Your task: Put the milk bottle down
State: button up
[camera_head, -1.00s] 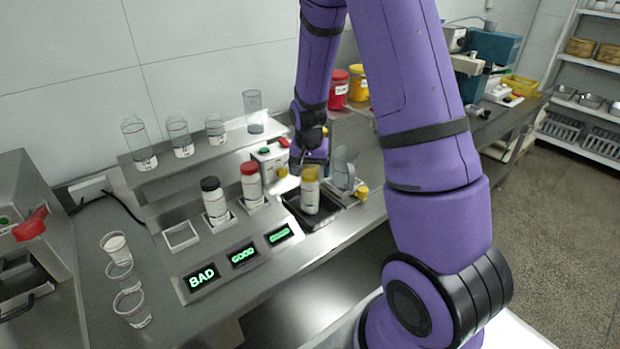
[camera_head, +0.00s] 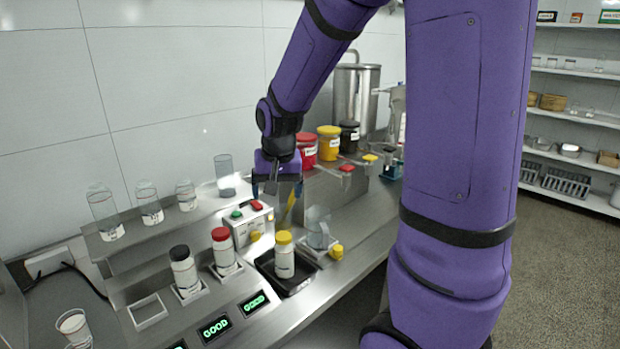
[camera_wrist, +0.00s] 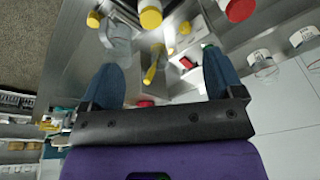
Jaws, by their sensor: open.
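A white bottle with a yellow cap (camera_head: 284,262) stands upright in a dark square tray (camera_head: 297,289) on the steel counter. Its yellow cap shows at the top of the wrist view (camera_wrist: 151,18). My gripper (camera_head: 277,192) is above and behind the bottle, clear of it. In the wrist view its blue fingers (camera_wrist: 160,72) are spread wide with nothing held between them. Similar bottles with a black cap (camera_head: 184,272) and a red cap (camera_head: 223,252) stand in square holders to the left.
A clear jug (camera_head: 318,230) stands right of the tray. A button box (camera_head: 250,225) is behind the bottles. Glass cups line a raised shelf (camera_head: 160,232) at left. Red, yellow and black jars stand farther back. An empty square holder (camera_head: 148,312) is at front left.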

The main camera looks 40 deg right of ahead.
jog(key=s+a+r+n+t, duration=0.1)
jog(key=s+a+r+n, duration=0.2)
jog(key=s+r, duration=0.3)
jog(key=s+a+r+n+t, duration=0.1)
jog(key=s+a+r+n, duration=0.2)
jog(key=s, duration=1.1)
notch_tip(320, 180, up, 4)
jog(key=shift+s+a+r+t+y, duration=0.1)
jog(key=shift+s+a+t+y, duration=0.25)
jog(key=shift+a, duration=0.6)
